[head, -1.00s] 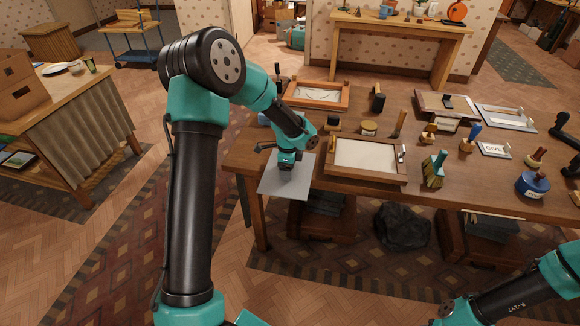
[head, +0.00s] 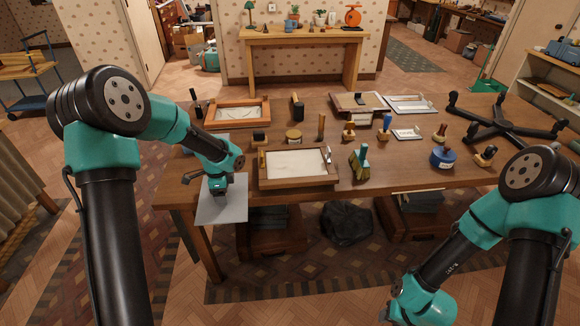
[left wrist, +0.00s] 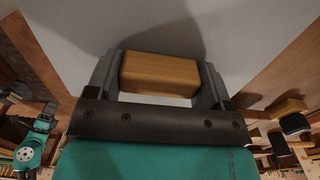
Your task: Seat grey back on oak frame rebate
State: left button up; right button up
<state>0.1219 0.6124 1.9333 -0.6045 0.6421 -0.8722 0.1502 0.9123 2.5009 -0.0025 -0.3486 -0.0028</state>
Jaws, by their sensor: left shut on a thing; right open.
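My left gripper (head: 217,191) is shut on a wooden block on the grey back (head: 222,209), a flat panel held level at the table's front left corner. In the left wrist view, the jaws (left wrist: 160,77) grip the block from both sides, with the grey panel (left wrist: 230,35) filling the view behind it. A wooden frame with a pale inside (head: 297,164) lies on the table just right of the panel, apart from it in the picture. My right gripper (head: 395,311) is low at the bottom edge, away from the table, partly cut off; its jaws are hard to make out.
Another wooden frame (head: 238,110) lies behind. A brush (head: 360,164), a blue round tool (head: 443,158) and several wooden-handled stamps stand right of the near frame. A black cross-shaped stand (head: 507,122) is at the right. The table (head: 400,178) has narrow free room along its front edge.

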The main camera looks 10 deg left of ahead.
pick_arm(q)
jog(key=d+r+n, duration=0.4)
jog(key=d+n, duration=0.1)
jog(key=d, duration=0.2)
jog(key=w+d+r+n, duration=0.1)
jog(key=d+r+n, duration=0.2)
jog(key=d+n, duration=0.2)
jog(key=d, duration=0.3)
jog(key=shift+d+r+n, duration=0.2)
jog(key=shift+r+n, duration=0.15)
jog(key=shift+n, duration=0.05)
